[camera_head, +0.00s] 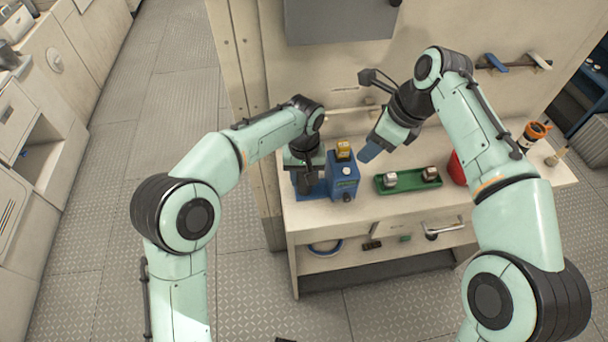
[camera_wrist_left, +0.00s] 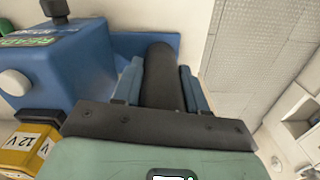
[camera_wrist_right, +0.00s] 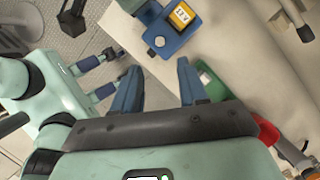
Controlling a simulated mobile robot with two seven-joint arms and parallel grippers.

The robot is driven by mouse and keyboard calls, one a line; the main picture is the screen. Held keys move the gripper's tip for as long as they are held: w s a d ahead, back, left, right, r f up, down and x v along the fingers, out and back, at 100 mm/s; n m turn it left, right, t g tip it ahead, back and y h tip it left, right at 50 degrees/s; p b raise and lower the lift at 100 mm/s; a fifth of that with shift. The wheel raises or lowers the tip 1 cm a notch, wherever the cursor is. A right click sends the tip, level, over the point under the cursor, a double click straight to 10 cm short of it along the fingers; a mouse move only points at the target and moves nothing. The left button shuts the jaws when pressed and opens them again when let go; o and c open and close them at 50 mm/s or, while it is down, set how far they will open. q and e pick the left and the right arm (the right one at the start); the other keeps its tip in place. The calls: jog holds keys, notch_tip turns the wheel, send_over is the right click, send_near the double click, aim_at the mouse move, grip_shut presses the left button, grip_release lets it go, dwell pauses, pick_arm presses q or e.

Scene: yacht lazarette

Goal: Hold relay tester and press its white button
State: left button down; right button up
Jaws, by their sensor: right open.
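The relay tester (camera_head: 343,177) is a blue box on the bench, with a yellow relay (camera_head: 343,149) on top. Its white button (camera_wrist_left: 14,82) faces out in the left wrist view and also shows in the right wrist view (camera_wrist_right: 160,41). My left gripper (camera_head: 306,183) has its blue fingers on either side of the tester's dark upright handle (camera_wrist_left: 162,80), apparently closed on it. The finger contact is partly hidden. My right gripper (camera_head: 369,152) is open and empty, above the bench to the right of the tester, its fingers apart from the button.
A green tray (camera_head: 409,187) with two relays lies right of the tester, with a red container (camera_head: 457,168) beyond it. An orange-topped object (camera_head: 535,132) stands at the bench's right end. A grey box (camera_head: 335,20) hangs above. A shelf below holds a blue ring (camera_head: 325,248).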

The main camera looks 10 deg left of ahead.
grip_shut()
dwell(1.7)
